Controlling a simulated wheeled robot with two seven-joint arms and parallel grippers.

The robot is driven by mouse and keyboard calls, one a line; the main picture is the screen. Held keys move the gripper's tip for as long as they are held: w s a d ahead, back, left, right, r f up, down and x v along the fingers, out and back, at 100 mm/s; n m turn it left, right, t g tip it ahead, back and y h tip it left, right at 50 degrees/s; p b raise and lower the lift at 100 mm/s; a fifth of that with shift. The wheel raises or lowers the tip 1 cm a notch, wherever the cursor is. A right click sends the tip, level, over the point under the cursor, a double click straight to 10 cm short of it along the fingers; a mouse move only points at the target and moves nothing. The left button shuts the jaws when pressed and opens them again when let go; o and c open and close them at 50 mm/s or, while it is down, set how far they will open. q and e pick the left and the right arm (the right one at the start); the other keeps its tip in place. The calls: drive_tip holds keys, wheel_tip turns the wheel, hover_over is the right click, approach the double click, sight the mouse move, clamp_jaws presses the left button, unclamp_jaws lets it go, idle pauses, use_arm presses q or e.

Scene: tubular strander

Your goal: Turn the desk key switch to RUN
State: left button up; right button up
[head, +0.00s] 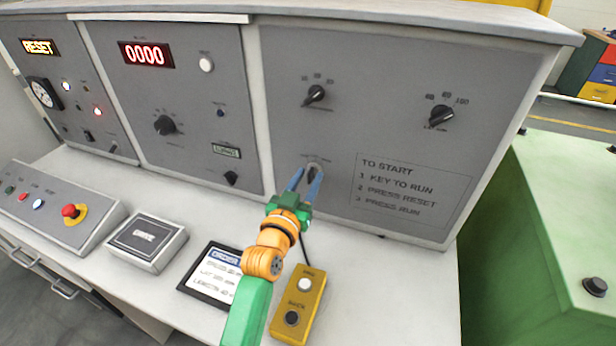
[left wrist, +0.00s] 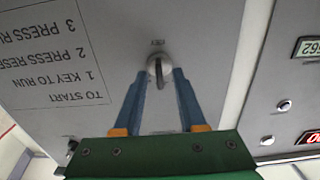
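The desk key switch (head: 313,167) is a round metal lock on the grey sloped panel, left of the printed start steps. In the left wrist view, which is upside down, the lock (left wrist: 157,64) has a dark key (left wrist: 160,80) standing out of it, lined up roughly with the picture's vertical. My left gripper (head: 306,172) is in front of the lock. Its two blue fingers (left wrist: 160,76) stand one on each side of the key, with gaps showing, so it is open. In the head view the fingers partly hide the key. My right gripper is not in view.
The start steps (head: 412,195) are printed beside the lock. Black selector knobs (head: 314,95) sit above it. On the desk below are a yellow button box (head: 299,305), a dark-framed card (head: 190,282) and a grey box (head: 160,262). A red emergency button (head: 70,211) is left.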

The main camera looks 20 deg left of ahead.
use_arm(q)
drive_tip(key=shift+w+f, duration=0.15)
drive_tip(key=shift+w, duration=0.15)
drive_tip(key=shift+s, duration=0.25)
clamp_jaws()
drive_tip(key=shift+r, duration=0.2)
drive_tip(key=shift+r+m+p, duration=0.1)
drive_tip(key=shift+m+p, duration=0.6)
drive_tip(key=shift+m, duration=0.4)
drive_tip(key=m+p, duration=0.1)
drive_tip(key=m, duration=0.1)
drive_tip(key=shift+d+m, duration=0.1)
drive_tip(key=shift+m, duration=0.2)
drive_tip(key=shift+m+p, duration=0.55)
drive_tip(key=shift+m, duration=1.65)
